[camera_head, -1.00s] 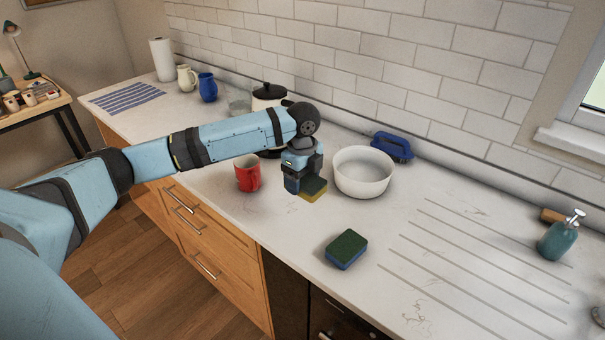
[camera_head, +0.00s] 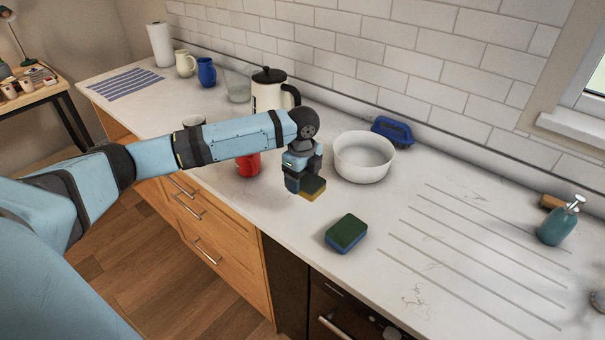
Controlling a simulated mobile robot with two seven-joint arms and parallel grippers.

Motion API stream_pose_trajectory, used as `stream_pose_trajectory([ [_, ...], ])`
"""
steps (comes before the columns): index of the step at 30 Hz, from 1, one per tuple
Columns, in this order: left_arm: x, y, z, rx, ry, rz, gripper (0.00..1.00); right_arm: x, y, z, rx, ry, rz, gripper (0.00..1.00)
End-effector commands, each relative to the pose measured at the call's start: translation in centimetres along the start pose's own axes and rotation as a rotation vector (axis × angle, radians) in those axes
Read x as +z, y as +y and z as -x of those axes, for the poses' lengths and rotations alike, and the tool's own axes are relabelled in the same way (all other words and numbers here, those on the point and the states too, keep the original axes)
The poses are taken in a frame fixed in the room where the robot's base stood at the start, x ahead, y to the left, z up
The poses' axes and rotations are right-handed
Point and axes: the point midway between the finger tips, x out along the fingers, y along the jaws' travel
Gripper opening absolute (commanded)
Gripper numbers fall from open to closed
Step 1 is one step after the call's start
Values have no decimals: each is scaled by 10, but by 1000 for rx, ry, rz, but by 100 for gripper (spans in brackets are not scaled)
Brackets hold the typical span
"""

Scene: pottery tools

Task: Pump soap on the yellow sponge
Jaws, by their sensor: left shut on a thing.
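My left gripper (camera_head: 303,178) is shut on the yellow sponge (camera_head: 312,188), which has a dark green top and a yellow side. It holds the sponge over the counter, just left of the white bowl; whether the sponge touches the counter is hard to tell. The teal soap dispenser (camera_head: 557,226) with a silver pump head stands upright at the far right of the counter. A second sponge (camera_head: 346,233), green on top and blue below, lies on the counter in front of the bowl. My right gripper is not in view.
A white bowl (camera_head: 364,158) stands right of my gripper, with a blue brush (camera_head: 393,130) behind it. A red mug (camera_head: 249,164) is partly hidden by my arm. A coffee press (camera_head: 271,92) stands behind the arm. The grooved counter (camera_head: 470,250) before the dispenser is clear.

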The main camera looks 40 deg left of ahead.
Motion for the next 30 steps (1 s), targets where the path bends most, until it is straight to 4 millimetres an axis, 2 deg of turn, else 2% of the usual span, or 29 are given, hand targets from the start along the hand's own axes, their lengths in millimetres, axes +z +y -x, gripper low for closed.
stream_pose_trajectory([
  [30,0,0,-52,1,0,-1,61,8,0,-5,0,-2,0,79],
])
